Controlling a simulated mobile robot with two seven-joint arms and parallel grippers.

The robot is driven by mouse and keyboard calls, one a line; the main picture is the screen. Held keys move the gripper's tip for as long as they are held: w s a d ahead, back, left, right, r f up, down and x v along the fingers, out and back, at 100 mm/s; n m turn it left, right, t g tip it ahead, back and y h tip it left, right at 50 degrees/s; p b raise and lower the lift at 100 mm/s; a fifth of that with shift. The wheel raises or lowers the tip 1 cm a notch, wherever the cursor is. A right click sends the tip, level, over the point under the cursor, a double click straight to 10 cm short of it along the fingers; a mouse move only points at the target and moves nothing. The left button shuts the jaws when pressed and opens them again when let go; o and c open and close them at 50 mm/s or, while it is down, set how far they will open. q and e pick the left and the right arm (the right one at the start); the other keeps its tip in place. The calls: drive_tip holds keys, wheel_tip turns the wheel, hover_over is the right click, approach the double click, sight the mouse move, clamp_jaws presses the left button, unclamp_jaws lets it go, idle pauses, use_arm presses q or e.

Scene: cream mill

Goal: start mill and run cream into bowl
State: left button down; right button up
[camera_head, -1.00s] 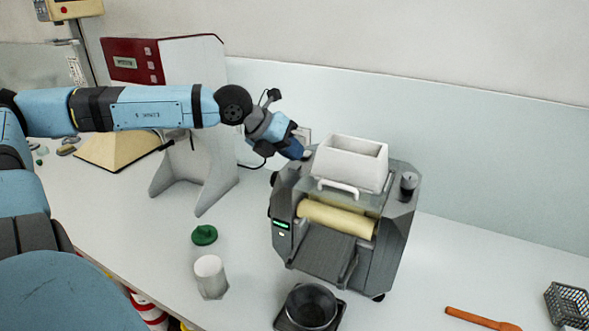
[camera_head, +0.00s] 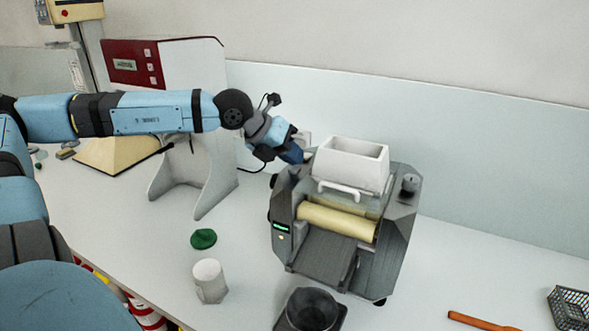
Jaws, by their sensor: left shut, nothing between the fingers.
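The grey mill (camera_head: 295,255) stands on the bench right of centre. It has a white hopper (camera_head: 350,170) on top, a pale yellow roller (camera_head: 336,222), a sloping apron below it, a lit green display (camera_head: 281,227) on its left front and a dark knob (camera_head: 410,184) at the right. The dark bowl (camera_head: 312,310) sits on a dark square base below the apron, partly cut by the lower edge. My left gripper (camera_head: 297,155) is shut and empty at the mill's back left corner, beside the hopper; its fingertips are hard to make out. My right gripper is out of view.
A white cup (camera_head: 209,280) and a green lid (camera_head: 203,239) stand left of the mill. A white machine with a red panel (camera_head: 135,63) stands behind my left arm. An orange spatula (camera_head: 482,321) and a dark basket (camera_head: 571,307) lie at right.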

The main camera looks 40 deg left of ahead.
use_arm(q)
drive_tip(key=shift+f+b, duration=0.25)
drive_tip(key=shift+b, duration=0.1)
idle(0.3)
drive_tip(key=shift+r, duration=0.8)
drive_tip(key=shift+r+p, duration=0.85)
drive_tip(key=shift+r, duration=1.7)
